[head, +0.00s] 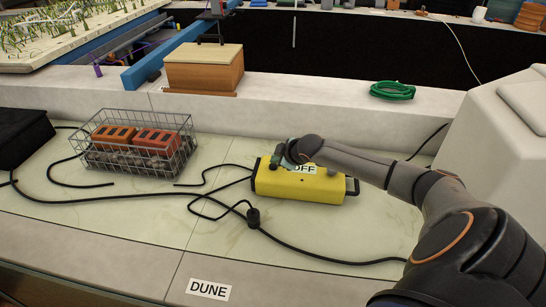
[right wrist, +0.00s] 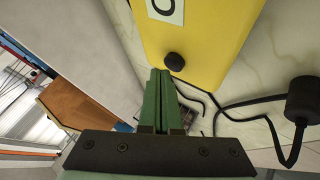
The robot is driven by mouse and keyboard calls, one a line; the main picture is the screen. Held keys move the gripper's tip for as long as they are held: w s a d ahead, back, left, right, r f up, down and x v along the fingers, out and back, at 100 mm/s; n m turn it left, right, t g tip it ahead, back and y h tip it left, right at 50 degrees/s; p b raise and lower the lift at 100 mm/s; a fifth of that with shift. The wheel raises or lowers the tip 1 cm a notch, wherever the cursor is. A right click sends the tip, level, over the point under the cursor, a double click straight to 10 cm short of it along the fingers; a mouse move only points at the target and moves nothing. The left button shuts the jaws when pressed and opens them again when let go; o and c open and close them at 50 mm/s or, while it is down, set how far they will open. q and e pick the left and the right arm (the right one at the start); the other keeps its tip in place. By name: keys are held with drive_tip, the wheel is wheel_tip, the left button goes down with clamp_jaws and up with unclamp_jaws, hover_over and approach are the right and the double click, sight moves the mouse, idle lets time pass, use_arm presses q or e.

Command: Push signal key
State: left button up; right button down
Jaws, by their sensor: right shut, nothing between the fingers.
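A yellow control box (head: 290,187) with black end handles lies on the pale bench. A white label reading "OFF" (head: 308,169) is on its top, partly covered by my right arm. In the right wrist view, the yellow box (right wrist: 205,40) shows a round black key (right wrist: 174,62) near its edge and part of the label (right wrist: 166,9). My right gripper (head: 277,160) is over the left part of the box. Its green fingers (right wrist: 159,72) are shut and empty, with their tips close beside the black key. I cannot tell whether they touch it. My left gripper is not in view.
Black cables (head: 150,208) run across the bench to the box's left. A wire basket (head: 139,148) holds orange bricks. A wooden box (head: 203,68) and a green coil (head: 392,90) sit on the back ledge. A "DUNE" label (head: 208,289) is on the front edge.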

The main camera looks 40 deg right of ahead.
sight(276, 167)
drive_tip(key=shift+f, duration=0.5)
idle(0.3)
drive_tip(key=shift+r, duration=0.1)
drive_tip(key=shift+r+p, duration=0.85)
drive_tip(key=shift+p, duration=0.2)
drive_tip(key=shift+r, duration=0.1)
wheel_tip(276, 167, up, 2)
drive_tip(key=shift+r+p, duration=0.1)
drive_tip(key=shift+p, duration=1.15)
drive_tip(key=shift+r, duration=1.85)
